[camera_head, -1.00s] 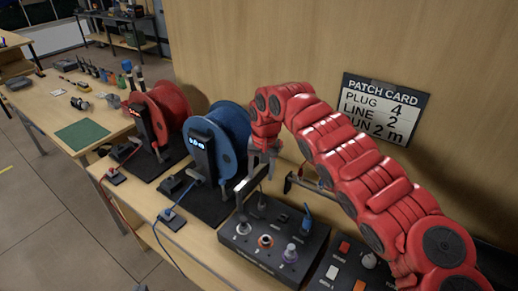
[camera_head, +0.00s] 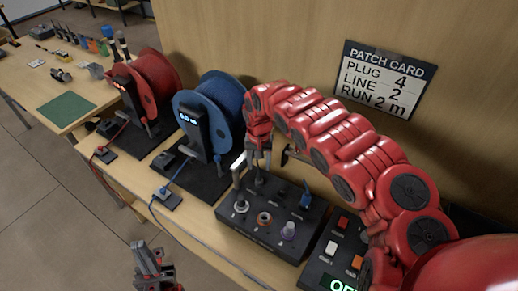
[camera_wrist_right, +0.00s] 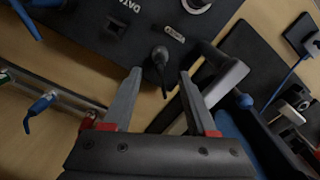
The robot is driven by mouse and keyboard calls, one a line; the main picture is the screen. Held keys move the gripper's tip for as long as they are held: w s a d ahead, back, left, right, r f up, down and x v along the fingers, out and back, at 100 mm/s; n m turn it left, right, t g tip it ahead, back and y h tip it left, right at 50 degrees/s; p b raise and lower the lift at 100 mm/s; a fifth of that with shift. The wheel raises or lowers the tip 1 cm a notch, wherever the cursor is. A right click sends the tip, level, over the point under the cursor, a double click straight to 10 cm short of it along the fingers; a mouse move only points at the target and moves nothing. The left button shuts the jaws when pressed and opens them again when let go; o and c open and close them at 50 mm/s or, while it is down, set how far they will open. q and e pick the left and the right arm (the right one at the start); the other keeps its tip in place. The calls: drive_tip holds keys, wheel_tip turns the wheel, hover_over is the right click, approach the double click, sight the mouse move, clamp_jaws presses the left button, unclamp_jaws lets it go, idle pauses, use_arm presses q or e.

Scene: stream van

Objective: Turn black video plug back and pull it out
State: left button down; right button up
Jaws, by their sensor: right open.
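The black video plug (camera_wrist_right: 160,56) sits in a socket on the black connector box, its short dark tail pointing toward the bottom of the right wrist view. In the head view the plug (camera_head: 259,181) is small at the back of the box (camera_head: 262,241). My right gripper (camera_wrist_right: 160,74) is open, with its fingertips on either side of the plug's tail and nothing visibly clamped. In the head view my right gripper (camera_head: 257,160) points down above the back of the box. My left gripper (camera_head: 148,248) is low at the left, over the floor, away from the box; its jaw opening is unclear.
A blue reel (camera_head: 221,108) and a red reel (camera_head: 157,80) stand left of the box. A blue plug (camera_head: 306,195) rises from the box's right side. A button panel (camera_head: 338,250) is at right. The patch card (camera_head: 385,80) hangs on the wall. A grey handle (camera_wrist_right: 226,80) is close beside my right gripper.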

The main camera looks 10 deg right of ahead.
sight(258, 173)
wheel_tip(258, 173, down, 5)
drive_tip(key=shift+a+f+p, duration=0.1)
drive_tip(key=shift+p, duration=0.25)
drive_tip(key=shift+f, duration=0.4)
clamp_jaws()
idle(0.4)
